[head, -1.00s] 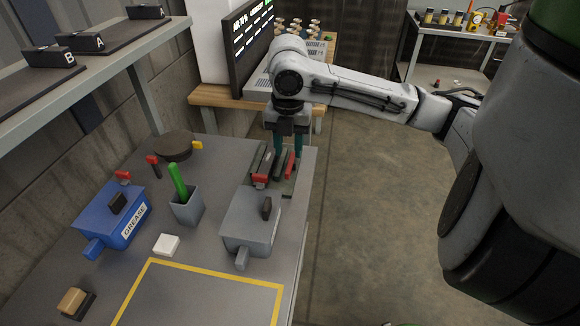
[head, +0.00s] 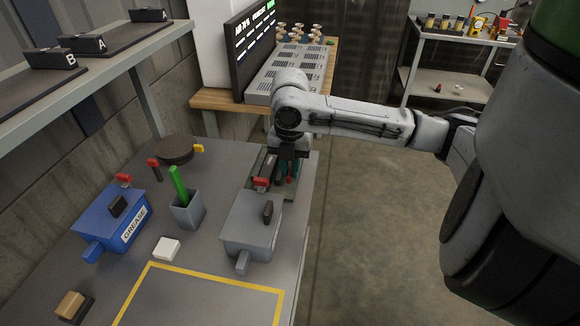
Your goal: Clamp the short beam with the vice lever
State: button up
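The vice (head: 261,163) sits at the far right corner of the grey workbench, a dark fixture with a red part (head: 261,184) at its near end. The fingers are low at the red piece and partly hidden. I cannot tell whether they touch or grip it. The short beam cannot be made out clearly; the vice's middle is covered by my gripper.
A grey box (head: 249,226) stands just in front of the vice. A blue grease box (head: 112,219), a cup with a green stick (head: 187,210), a white block (head: 167,248) and a round dark disc (head: 174,149) are further left. The yellow-outlined area (head: 205,297) is clear.

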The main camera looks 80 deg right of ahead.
grip_shut()
